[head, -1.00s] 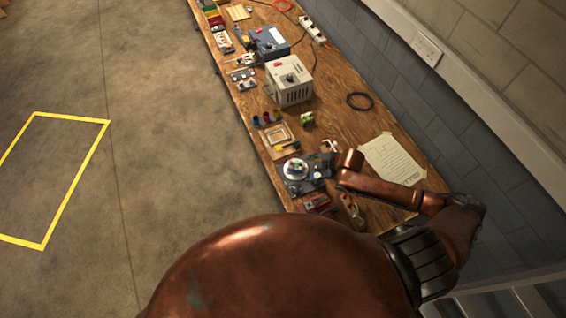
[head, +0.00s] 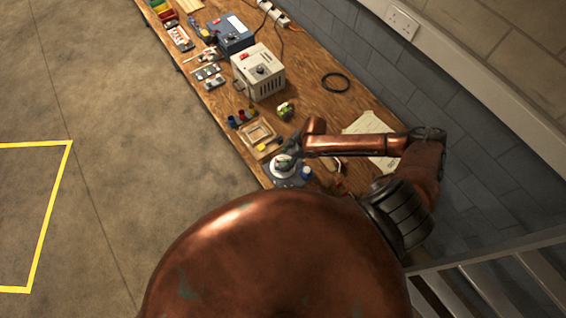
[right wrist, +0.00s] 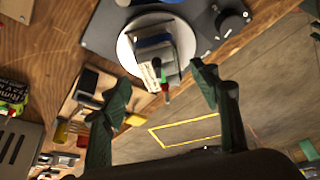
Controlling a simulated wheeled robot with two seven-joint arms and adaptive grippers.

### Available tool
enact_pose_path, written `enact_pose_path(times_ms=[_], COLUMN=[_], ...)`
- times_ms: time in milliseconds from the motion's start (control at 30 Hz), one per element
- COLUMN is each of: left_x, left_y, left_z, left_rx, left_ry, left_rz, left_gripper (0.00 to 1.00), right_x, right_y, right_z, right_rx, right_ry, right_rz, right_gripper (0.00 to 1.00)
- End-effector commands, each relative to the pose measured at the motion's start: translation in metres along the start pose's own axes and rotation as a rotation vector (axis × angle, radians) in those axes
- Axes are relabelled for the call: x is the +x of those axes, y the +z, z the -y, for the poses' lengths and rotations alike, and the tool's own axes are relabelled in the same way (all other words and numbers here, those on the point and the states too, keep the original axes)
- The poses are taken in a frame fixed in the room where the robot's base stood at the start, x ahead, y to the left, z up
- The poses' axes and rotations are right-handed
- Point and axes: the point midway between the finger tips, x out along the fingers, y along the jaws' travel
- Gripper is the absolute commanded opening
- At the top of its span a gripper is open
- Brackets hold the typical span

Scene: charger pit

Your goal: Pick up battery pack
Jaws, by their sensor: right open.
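What looks like the battery pack (right wrist: 155,52), a blue, white and grey block with red and green bits at one end, lies on the round white pan (right wrist: 128,52) of a dark scale in the right wrist view. In the head view the scale's pan (head: 279,171) shows at the near end of the bench, partly covered by my right gripper (head: 288,154). In the right wrist view my right gripper (right wrist: 162,78) is open, its two dark green fingers spread, with the pack between and just beyond the tips. Nothing is held. My left gripper is not in view.
The wooden bench (head: 305,68) runs along the wall. A wooden tray (head: 250,141), a green-and-black item (head: 285,110), a grey box with a knob (head: 258,70) and a black cable ring (head: 335,82) lie farther along. A paper sheet (head: 368,123) lies by my right arm.

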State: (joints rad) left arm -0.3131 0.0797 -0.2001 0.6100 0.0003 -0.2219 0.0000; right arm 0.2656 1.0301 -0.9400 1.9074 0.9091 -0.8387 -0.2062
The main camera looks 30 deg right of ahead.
Motion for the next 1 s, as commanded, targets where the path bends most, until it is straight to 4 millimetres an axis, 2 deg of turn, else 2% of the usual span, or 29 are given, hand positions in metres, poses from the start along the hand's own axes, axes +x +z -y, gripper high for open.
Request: enact_pose_path(times_ms=[100,200,467,1000], left_x=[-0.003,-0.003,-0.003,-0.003], left_y=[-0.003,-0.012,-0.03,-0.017], left_z=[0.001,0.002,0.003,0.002], left_rx=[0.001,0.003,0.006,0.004], left_ry=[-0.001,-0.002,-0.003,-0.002], left_rz=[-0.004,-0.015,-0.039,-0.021], left_gripper=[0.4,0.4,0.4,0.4], right_x=[0.018,0.028,0.031,0.03], right_y=[-0.001,0.0,0.001,0.002], right_z=[0.001,0.001,0.001,0.001], right_rx=[0.003,0.001,0.001,0.003], right_ry=[-0.001,0.0,0.001,0.002], right_rz=[0.0,0.002,0.001,0.001], right_gripper=[0.56,0.56,0.56,0.21])
